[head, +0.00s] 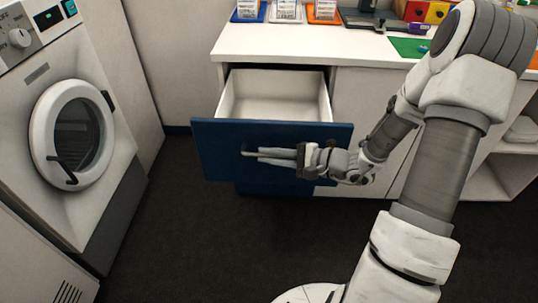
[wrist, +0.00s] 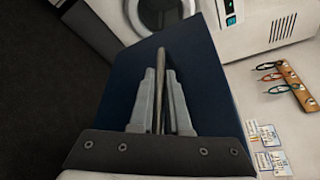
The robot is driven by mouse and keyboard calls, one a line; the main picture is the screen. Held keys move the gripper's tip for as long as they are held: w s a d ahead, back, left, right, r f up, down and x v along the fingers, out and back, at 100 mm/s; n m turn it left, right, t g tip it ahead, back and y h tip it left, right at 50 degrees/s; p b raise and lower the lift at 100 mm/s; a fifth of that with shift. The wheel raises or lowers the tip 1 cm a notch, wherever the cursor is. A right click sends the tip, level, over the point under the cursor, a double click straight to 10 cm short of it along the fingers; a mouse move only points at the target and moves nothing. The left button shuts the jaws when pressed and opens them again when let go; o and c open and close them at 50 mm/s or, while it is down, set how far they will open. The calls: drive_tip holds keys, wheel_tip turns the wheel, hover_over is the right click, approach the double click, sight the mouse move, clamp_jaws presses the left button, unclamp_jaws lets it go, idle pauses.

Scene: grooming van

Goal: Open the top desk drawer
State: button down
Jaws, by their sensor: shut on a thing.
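The top desk drawer (head: 270,133) has a dark blue front and a white inside. It stands pulled well out from under the white desk top (head: 300,42), and the inside that shows is empty. My gripper (head: 245,155) is at the drawer front, its fingers pointing left along it. In the wrist view my gripper (wrist: 160,85) has its two grey fingers closed on both sides of a thin bar handle (wrist: 159,75) on the blue front (wrist: 200,80). In the head view the fingers hide most of the handle.
A white washing machine (head: 75,125) with a round door stands at the left, apart from the drawer. Coloured trays (head: 323,12) and a green mat (head: 410,47) lie on the desk top. Open shelves (head: 510,165) are at the right. The dark floor (head: 210,240) before the drawer is clear.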

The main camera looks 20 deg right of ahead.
idle(0.4)
drive_tip(key=c, duration=0.9)
unclamp_jaws()
drive_tip(key=p+v, duration=0.3)
drive_tip(key=v, duration=1.4)
drive_tip(key=shift+s+d+p, duration=0.2)
drive_tip(key=shift+d+p, duration=0.05)
drive_tip(key=shift+p, duration=0.05)
